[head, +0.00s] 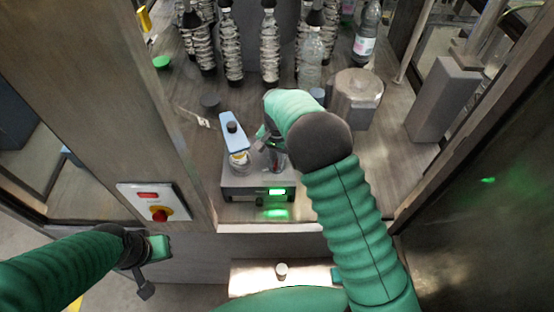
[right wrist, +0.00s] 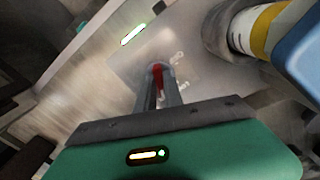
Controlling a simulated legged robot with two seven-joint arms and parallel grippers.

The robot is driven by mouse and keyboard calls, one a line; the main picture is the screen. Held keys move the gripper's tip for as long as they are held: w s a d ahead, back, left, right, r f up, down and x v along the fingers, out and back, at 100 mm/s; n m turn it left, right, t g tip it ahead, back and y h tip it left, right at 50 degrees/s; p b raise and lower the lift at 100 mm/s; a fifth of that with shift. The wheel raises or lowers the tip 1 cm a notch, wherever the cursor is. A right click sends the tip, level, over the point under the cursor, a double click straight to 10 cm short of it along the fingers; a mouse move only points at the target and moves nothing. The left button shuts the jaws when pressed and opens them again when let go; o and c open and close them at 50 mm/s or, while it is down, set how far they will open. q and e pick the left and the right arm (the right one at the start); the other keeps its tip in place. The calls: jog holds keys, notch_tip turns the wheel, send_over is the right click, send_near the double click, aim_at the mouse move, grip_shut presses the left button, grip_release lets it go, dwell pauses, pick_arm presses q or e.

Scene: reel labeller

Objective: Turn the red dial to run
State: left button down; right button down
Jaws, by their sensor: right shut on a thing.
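A small red dial (right wrist: 158,77) shows between the fingers of my right gripper (right wrist: 158,72) in the right wrist view. The fingers are shut on it, over the top face of a grey box (right wrist: 130,50). Pale marks sit on the box face around the dial, too blurred to read. In the head view my right gripper (head: 268,143) is above the grey box (head: 238,182), and my arm hides the dial there. My left gripper (head: 145,255) is low at the left, away from the box; its fingers are not clear.
The box has a lit green display (head: 277,191) and carries a blue-topped part (head: 231,139) beside my right gripper. Bottles (head: 311,58) and a metal cylinder (head: 355,95) stand behind.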

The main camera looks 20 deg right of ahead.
jog(key=shift+w+r+m, duration=0.1)
jog(key=shift+m, duration=0.5)
jog(key=c, duration=1.5)
grip_release()
jog(key=shift+a, duration=0.1)
jog(key=shift+o, duration=0.2)
